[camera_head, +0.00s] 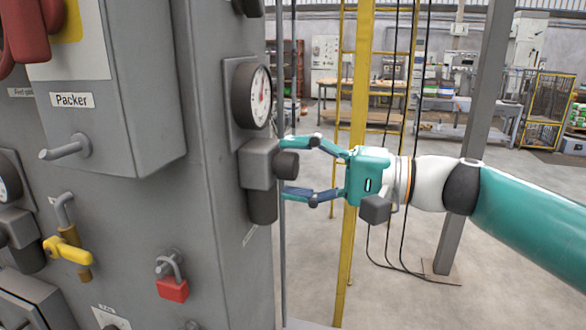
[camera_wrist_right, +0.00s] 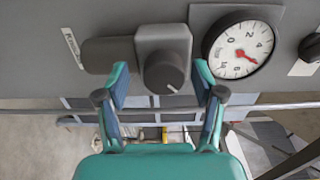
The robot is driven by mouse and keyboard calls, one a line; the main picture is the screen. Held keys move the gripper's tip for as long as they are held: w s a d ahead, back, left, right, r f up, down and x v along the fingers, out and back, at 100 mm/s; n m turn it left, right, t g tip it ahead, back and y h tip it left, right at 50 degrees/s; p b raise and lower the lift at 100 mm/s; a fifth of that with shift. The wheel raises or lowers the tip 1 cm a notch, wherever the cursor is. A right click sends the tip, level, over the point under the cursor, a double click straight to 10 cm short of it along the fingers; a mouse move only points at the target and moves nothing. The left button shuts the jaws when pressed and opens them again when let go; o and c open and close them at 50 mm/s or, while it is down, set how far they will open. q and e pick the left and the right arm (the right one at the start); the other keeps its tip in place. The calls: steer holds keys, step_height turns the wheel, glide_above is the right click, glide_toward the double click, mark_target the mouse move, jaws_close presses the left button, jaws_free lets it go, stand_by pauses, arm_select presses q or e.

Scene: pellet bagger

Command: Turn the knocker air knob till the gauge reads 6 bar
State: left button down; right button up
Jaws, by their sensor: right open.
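The knocker air knob (camera_head: 287,164) is a dark round knob on the front of a grey regulator body (camera_head: 258,162). It also shows in the right wrist view (camera_wrist_right: 164,73). My right gripper (camera_head: 288,168) is open, one finger above and one below the knob in the head view. In the right wrist view its fingertips (camera_wrist_right: 161,80) stand on either side of the knob, with gaps visible. The round white gauge (camera_head: 260,97) sits above the regulator. In the right wrist view the gauge (camera_wrist_right: 238,47) has a red needle pointing beyond the 4; the exact value is unclear. My left gripper is not in view.
The grey cabinet fills the left, with a "Packer" box (camera_head: 148,100), a red padlock (camera_head: 172,288) and a yellow valve handle (camera_head: 68,250). A dark cylinder (camera_wrist_right: 108,55) adjoins the regulator. A yellow post (camera_head: 355,90) stands behind my gripper. Open floor lies to the right.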

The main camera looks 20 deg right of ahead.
steer(key=shift+s+r, duration=0.1)
steer(key=v, duration=1.2)
